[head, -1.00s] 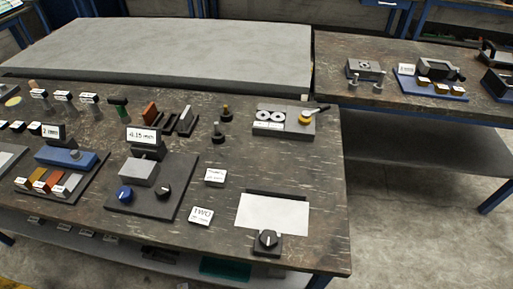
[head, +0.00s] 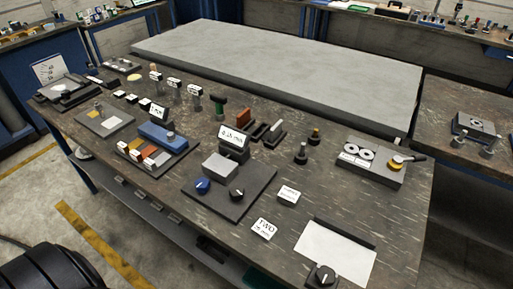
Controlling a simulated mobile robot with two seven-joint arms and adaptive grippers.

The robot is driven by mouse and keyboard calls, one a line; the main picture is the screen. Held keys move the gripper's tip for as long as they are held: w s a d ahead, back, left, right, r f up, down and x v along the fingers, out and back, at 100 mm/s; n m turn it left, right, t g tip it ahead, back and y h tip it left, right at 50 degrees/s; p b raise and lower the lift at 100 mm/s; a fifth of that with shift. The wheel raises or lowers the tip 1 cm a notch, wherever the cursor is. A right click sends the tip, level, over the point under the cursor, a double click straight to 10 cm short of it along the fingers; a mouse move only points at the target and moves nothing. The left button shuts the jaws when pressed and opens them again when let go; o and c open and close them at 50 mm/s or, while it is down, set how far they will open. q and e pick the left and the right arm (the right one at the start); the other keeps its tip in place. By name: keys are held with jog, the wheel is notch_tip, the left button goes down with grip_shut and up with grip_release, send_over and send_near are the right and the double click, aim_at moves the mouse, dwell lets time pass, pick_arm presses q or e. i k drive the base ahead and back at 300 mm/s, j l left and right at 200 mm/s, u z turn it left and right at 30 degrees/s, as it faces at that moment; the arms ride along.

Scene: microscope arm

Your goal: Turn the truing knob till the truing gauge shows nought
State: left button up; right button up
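A dark plate (head: 249,194) near the middle of the bench carries a light grey block (head: 220,167), a blue knob (head: 202,186) and a black knob (head: 237,195), each knob with a pale pointer mark. A small upright display (head: 234,141) stands behind the block; its small text seems to read about 0.15 mm, its sign unclear. To its left, a blue fixture (head: 163,137) has another small display (head: 158,112), too small to read surely. Another black knob (head: 322,275) sits at the front right. No label shows which is the truing knob. Neither gripper is in view.
A white sheet (head: 335,252) and a card marked TWO (head: 264,229) lie near the front edge. A grey block with a yellow knob and lever (head: 372,163) stands at right. A large grey slab (head: 280,70) lies behind.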

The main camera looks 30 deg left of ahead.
aim_at(202, 184)
jog(key=u, duration=1.35)
jog(key=i+j, duration=0.05)
